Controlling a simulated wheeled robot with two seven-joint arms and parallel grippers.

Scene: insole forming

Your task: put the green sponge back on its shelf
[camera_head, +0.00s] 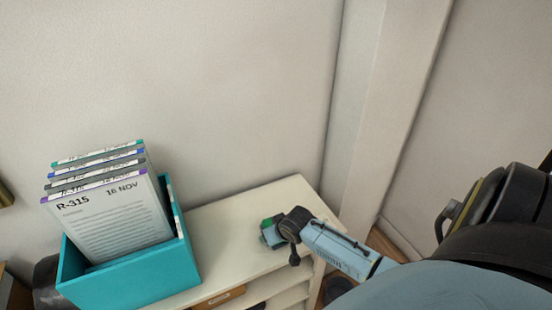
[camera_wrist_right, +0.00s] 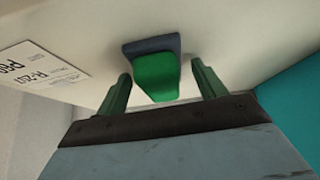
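The green sponge (camera_wrist_right: 156,76), with a dark blue-grey backing, is on the white surface in the right wrist view. My right gripper (camera_wrist_right: 162,88) is open, with one dark green finger on each side of the sponge and visible gaps between them. In the head view the right gripper (camera_head: 271,232) is low over the white shelf top, near its right end. The sponge is hard to tell from the fingers there. My left gripper is not in view.
A turquoise box (camera_head: 130,281) with several labelled folders (camera_head: 115,215) stands left on the white shelf unit (camera_head: 225,245). A printed card (camera_wrist_right: 38,78) is on the white surface in the wrist view. The shelf top between box and gripper is clear. A wall rises behind.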

